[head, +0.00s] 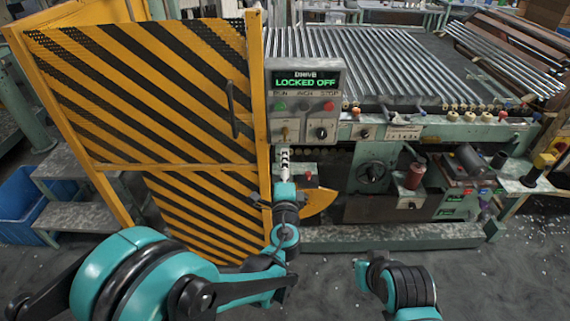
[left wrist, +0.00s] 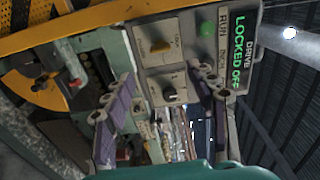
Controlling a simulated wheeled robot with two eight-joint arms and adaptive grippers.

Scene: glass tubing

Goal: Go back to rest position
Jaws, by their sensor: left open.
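My left gripper (head: 285,158) is raised in front of the machine, just below the grey control panel (head: 302,95). In the left wrist view its two fingers (left wrist: 160,80) are spread apart with nothing between them. The panel's display (head: 305,81) reads "LOCKED OFF" in green. Below the display are a green button (head: 280,107), a red button (head: 328,108), a yellowish switch (head: 285,132) and a black knob (head: 322,132). In the left wrist view the black knob (left wrist: 169,93) appears between the fingers; contact is not visible. Part of my right arm shows at bottom right, without its gripper.
A yellow-and-black striped guard door (head: 150,90) stands left of the panel, close to my left arm. The green machine (head: 450,130) carries rows of glass tubes (head: 350,60). A blue bin (head: 22,205) and grey steps (head: 85,215) are at left. Some floor is clear at lower right.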

